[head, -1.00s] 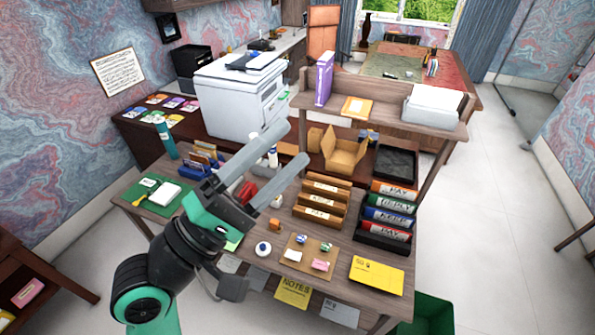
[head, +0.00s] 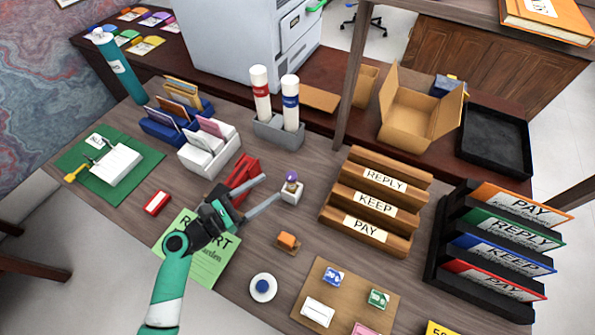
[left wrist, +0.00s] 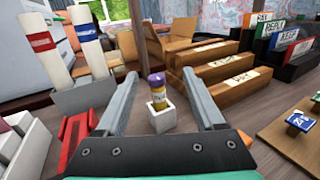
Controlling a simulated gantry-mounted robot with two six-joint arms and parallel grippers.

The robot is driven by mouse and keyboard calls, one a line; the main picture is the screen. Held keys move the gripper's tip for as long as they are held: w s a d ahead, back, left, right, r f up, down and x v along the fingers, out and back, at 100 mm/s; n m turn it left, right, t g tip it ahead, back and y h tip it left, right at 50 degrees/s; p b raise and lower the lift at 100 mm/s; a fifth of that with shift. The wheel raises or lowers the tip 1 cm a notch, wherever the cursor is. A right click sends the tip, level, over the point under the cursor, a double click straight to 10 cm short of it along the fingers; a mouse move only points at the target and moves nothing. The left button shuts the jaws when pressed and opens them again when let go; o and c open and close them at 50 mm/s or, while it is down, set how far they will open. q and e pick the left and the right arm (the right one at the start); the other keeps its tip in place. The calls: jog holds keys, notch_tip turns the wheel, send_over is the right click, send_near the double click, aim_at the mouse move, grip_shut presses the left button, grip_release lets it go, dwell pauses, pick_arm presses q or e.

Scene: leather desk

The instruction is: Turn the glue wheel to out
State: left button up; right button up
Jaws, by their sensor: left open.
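A small glue stick (head: 291,182) with a purple top stands upright in a white square holder (head: 291,195) on the desk. In the left wrist view the glue stick (left wrist: 157,92) shows a yellowish body under the purple end, and its white holder (left wrist: 161,118) sits below. I cannot make out any markings on the wheel. My left gripper (head: 271,188) is open, its fingers pointing at the glue stick from the left. In the left wrist view the stick appears between the two fingers, apart from both. My right gripper is not in view.
A red stapler-like object (head: 243,175) lies close beside my left gripper. A grey holder with two tubes (head: 278,135) stands behind the glue, and a wooden tiered rack (head: 375,200) stands to its right. A green report sheet (head: 205,262) lies under my arm.

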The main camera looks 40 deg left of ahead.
pick_arm(q)
jog(key=y+b, duration=0.1)
send_near(287, 178)
jog(key=shift+n, duration=0.4)
jog(key=w, duration=0.4)
jog(key=w+d+b, duration=0.1)
jog(key=w, duration=0.2)
jog(key=w+b, duration=0.1)
jog(key=w, duration=0.3)
jog(key=shift+w+d, duration=0.15)
jog(key=shift+w, duration=0.15)
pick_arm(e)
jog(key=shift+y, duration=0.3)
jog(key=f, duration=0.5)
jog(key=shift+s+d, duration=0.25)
pick_arm(q)
jog(key=shift+c, duration=0.2)
grip_shut()
